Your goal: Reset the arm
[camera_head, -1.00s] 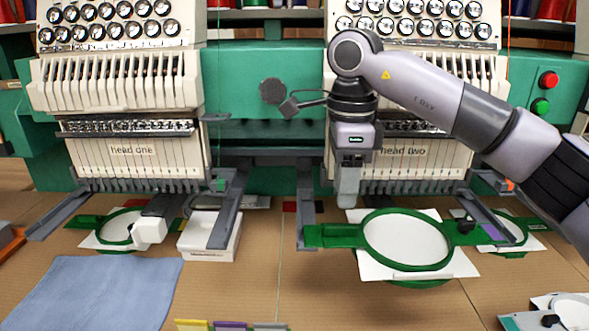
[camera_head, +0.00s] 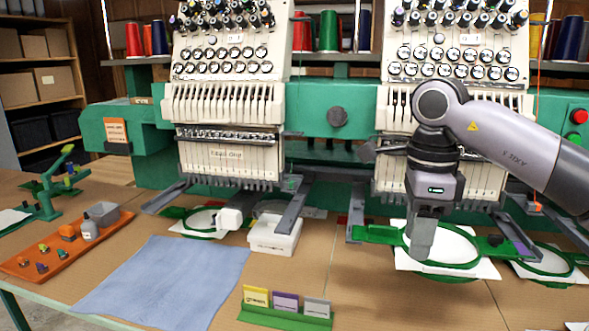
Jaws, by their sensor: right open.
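My right arm (camera_head: 515,150) comes in from the right and bends down at a rounded joint. Its right gripper (camera_head: 421,250) points straight down in front of the right embroidery head (camera_head: 455,120). The fingers overlap the inner left part of a green hoop (camera_head: 478,255) with white fabric. Whether they touch the fabric cannot be told. The gripper is open, with nothing visible in it. My left gripper is not in view.
A white box (camera_head: 275,240) stands below the left embroidery head (camera_head: 228,110). A blue cloth (camera_head: 165,285), an orange tray (camera_head: 60,250) and a green card holder (camera_head: 285,318) lie on the table (camera_head: 365,300). Free room lies at the front middle.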

